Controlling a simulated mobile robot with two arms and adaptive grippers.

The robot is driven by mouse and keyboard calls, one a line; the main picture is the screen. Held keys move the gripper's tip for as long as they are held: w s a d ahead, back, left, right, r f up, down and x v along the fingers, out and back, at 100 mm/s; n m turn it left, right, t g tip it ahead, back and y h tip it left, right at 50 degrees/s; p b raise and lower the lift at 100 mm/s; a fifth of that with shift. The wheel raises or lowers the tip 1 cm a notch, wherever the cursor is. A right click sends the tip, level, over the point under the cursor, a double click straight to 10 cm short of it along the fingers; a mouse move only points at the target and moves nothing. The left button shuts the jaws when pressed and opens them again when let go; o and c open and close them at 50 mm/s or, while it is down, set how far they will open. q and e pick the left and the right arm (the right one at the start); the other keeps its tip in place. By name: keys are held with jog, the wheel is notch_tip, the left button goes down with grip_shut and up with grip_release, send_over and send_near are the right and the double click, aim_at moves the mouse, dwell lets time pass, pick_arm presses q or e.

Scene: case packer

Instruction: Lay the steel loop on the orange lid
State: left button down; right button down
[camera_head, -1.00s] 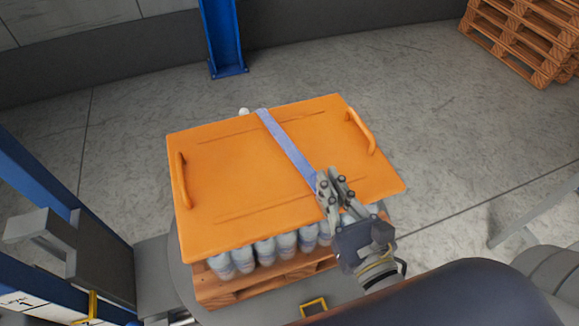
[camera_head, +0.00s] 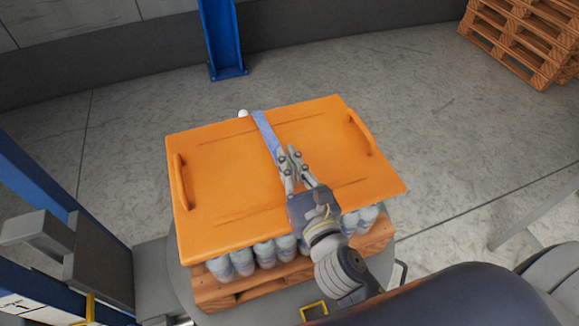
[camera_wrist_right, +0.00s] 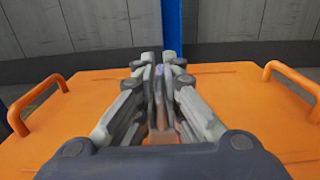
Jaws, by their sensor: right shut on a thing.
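The orange lid (camera_head: 225,180) lies on a stack of bottles in the head view and also fills the lower part of the right wrist view (camera_wrist_right: 85,90). It has a raised handle at its left and right sides. A blue strap (camera_head: 265,130) runs from the far edge to my right gripper (camera_head: 290,158). My right gripper is above the middle of the lid, shut on a thin grey piece at the strap's near end. This piece appears to be the steel loop (camera_wrist_right: 158,92), mostly hidden by the fingers. My left gripper is not in view.
Wrapped bottles (camera_head: 265,252) and a wooden pallet (camera_head: 225,290) are under the lid, on a round grey platform. A small white knob (camera_head: 243,113) is at the lid's far edge. A blue post (camera_head: 222,40) stands behind. Stacked pallets (camera_head: 525,40) are at the back right.

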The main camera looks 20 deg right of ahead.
jog(key=shift+f, duration=0.9)
jog(key=shift+f, duration=0.15)
jog(key=c, duration=1.8)
grip_release()
jog(key=shift+o, duration=0.2)
